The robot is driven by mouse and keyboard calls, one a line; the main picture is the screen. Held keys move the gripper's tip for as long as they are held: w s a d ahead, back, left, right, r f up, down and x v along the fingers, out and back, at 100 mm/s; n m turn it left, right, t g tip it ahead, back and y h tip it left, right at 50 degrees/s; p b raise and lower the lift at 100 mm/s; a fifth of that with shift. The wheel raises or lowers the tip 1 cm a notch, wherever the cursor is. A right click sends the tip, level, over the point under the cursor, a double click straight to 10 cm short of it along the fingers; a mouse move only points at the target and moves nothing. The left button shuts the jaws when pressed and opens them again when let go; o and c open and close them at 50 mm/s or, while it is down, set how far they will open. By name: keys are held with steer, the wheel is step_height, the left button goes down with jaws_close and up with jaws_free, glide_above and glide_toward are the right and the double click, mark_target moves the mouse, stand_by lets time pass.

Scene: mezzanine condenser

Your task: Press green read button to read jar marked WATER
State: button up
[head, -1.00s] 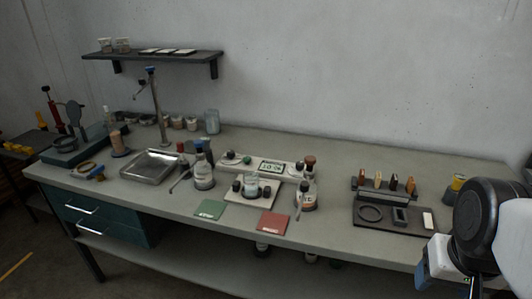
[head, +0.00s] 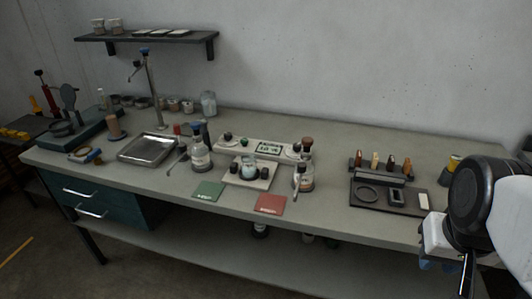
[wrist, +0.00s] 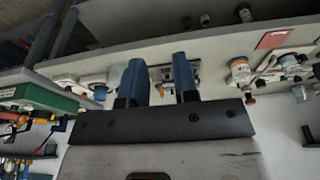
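A small green spot that looks like the read button (head: 245,141) sits left of the display. My gripper (head: 463,272) hangs off the bench's front right, far from the device. In the wrist view its two blue fingers (wrist: 160,65) are apart with nothing seen between them.
A blue-capped bottle (head: 201,155) and a brown-stoppered bottle (head: 305,175) flank the device. Green (head: 208,191) and red (head: 270,204) mats lie in front. A metal tray (head: 146,150) is left. A black holder with several handles (head: 382,172) stands right.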

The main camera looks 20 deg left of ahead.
jaws_close()
stand_by(1.4)
